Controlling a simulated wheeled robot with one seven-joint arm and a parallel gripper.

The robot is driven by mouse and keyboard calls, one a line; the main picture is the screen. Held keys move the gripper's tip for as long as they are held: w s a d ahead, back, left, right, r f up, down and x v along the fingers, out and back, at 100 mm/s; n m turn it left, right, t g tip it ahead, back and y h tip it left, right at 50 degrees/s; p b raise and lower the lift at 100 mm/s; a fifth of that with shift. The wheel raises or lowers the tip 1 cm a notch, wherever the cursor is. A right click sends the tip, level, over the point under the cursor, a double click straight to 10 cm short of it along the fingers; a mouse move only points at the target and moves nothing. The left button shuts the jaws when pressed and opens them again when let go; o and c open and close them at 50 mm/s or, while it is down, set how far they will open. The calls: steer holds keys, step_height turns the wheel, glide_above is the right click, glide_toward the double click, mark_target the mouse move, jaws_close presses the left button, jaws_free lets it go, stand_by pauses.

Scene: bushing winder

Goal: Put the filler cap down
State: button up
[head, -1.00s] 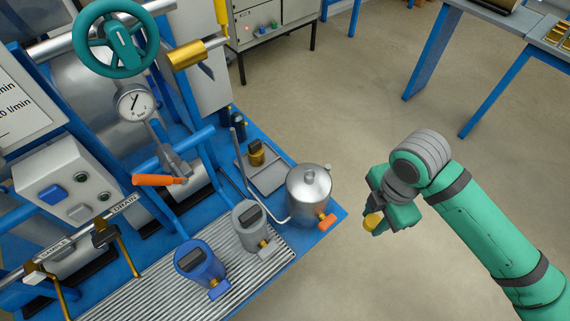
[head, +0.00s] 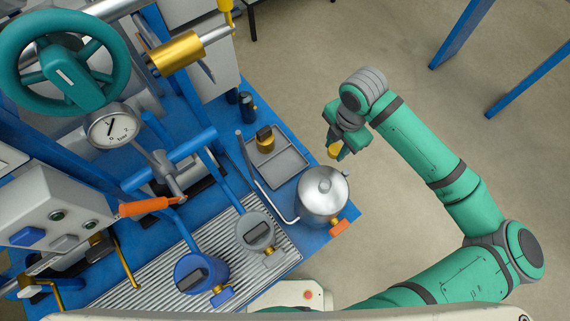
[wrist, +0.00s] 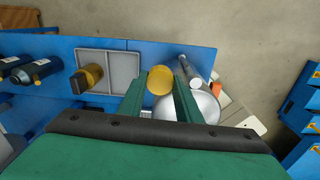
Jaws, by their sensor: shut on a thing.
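My gripper (head: 340,147) is shut on the filler cap (head: 334,152), a small yellow-gold round piece. In the wrist view the filler cap (wrist: 160,81) sits between the two green fingers. The head view shows it in the air, beyond and slightly right of the steel pot. A grey tray (head: 282,166) with two compartments lies on the blue bench to the left of my gripper. A gold piece with a dark top (head: 265,139) stands in one compartment; the other compartment is empty.
A steel pot (head: 322,197) with an orange-handled tap stands at the bench corner. A grey jug (head: 255,232) and a blue jug (head: 200,272) stand on the ribbed drain grate (head: 150,287). A dark blue bottle (head: 247,106) stands behind the tray.

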mark_target(283, 167)
steer(key=w+a+f+n, duration=0.2)
steer(key=a+f+n, duration=0.1)
steer(key=a+f, duration=0.35)
steer(key=w+a+f+n, duration=0.3)
steer(key=a+f, duration=0.2)
steer(key=a, duration=0.3)
steer(key=f, duration=1)
steer(key=shift+s+a+f, duration=0.1)
steer(key=shift+a+f, duration=0.1)
steer(key=shift+f, duration=0.1)
steer(key=shift+f, duration=0.15)
steer(key=o, duration=1.2)
